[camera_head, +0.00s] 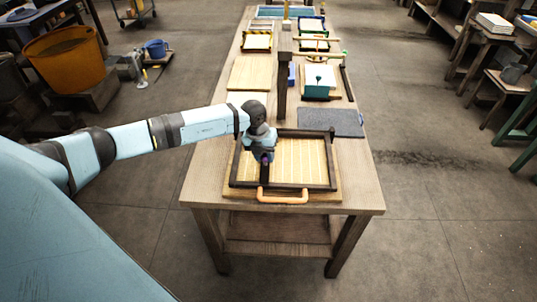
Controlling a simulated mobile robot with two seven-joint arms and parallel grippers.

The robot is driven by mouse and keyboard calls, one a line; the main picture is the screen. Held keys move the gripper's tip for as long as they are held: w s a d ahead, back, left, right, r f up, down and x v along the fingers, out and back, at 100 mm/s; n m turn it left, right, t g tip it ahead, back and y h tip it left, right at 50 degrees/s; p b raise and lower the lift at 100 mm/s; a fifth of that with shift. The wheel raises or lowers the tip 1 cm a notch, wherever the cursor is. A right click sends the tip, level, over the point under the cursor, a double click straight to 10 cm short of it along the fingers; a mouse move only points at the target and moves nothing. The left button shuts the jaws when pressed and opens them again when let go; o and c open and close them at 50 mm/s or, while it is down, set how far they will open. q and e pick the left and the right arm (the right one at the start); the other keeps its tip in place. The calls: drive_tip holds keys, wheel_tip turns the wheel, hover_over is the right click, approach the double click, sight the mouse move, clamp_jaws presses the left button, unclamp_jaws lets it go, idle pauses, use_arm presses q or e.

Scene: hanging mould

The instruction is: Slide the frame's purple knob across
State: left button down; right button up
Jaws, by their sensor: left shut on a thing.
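A dark rectangular frame (331,160) lies on a wooden board at the near end of the table, around a pale ribbed screen (300,160). An orange handle (283,197) sticks out from its near side. My left gripper (265,162) reaches down over the frame's left part and is shut on the purple knob (265,158). Only a little purple shows between the fingers; most of the knob is hidden. My right gripper is not in view.
The long wooden table (365,195) carries a dark grey mat (331,122) behind the frame and an upright dark post (283,85). A green and white block (319,82) and several trays stand farther back. Open floor lies on both sides.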

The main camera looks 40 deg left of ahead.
use_arm(q)
drive_tip(key=s+a, duration=0.1)
drive_tip(key=a, duration=0.1)
drive_tip(key=s+a, duration=0.1)
drive_tip(key=a, duration=0.1)
drive_tip(key=s+a, duration=0.2)
drive_tip(key=shift+a, duration=0.3)
drive_tip(key=c, duration=1)
unclamp_jaws()
drive_tip(key=shift+o, duration=1.1)
drive_tip(key=shift+s+a, duration=0.1)
drive_tip(key=shift+a, duration=0.05)
drive_tip(key=shift+r, duration=0.1)
